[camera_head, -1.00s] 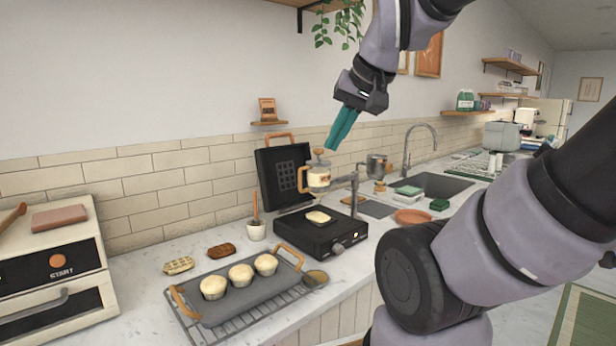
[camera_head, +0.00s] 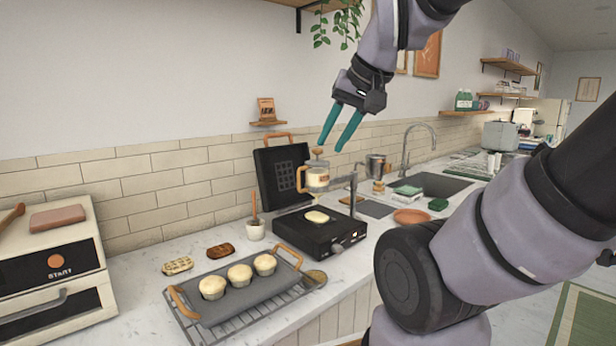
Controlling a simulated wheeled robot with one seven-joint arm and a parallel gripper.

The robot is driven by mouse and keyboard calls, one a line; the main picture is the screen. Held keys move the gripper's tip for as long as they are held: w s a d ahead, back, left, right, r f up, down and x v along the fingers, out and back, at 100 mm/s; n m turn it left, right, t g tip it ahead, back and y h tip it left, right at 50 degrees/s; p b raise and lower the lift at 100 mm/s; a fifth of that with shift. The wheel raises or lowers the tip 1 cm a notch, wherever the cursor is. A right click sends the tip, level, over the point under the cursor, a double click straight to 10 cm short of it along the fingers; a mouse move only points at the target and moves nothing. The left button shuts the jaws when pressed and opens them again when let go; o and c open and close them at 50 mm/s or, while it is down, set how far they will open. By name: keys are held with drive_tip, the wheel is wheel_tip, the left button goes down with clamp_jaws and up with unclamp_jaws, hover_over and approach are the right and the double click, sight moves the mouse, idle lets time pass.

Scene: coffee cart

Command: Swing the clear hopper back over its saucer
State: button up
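The clear hopper (camera_head: 317,179) holds pale batter and has an orange handle on its left side. It hangs on a dark swing arm (camera_head: 343,180) from a post, over the black waffle iron (camera_head: 295,234). A pale round of batter (camera_head: 317,216) lies on the iron's lower plate below the hopper. The terracotta saucer (camera_head: 411,217) sits on the counter to the right of the iron. My gripper (camera_head: 331,148) is open and empty, its teal fingers pointing down, above the hopper and apart from it.
The iron's lid (camera_head: 283,172) stands raised behind. A muffin tray (camera_head: 238,297) on a rack sits in front left. A metal jug (camera_head: 376,166), a green sponge (camera_head: 438,205) and the sink (camera_head: 440,184) lie to the right. A plant (camera_head: 340,22) hangs above.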

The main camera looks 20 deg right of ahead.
drive_tip(key=shift+o, duration=0.4)
drive_tip(key=w+d+g, duration=0.1)
drive_tip(key=w, duration=0.5)
drive_tip(key=shift+r+m, duration=0.3)
drive_tip(key=m+g+h, duration=0.2)
drive_tip(key=h, duration=0.3)
approach(298, 176)
drive_tip(key=x, duration=1.2)
drive_tip(key=shift+s, duration=0.1)
clamp_jaws()
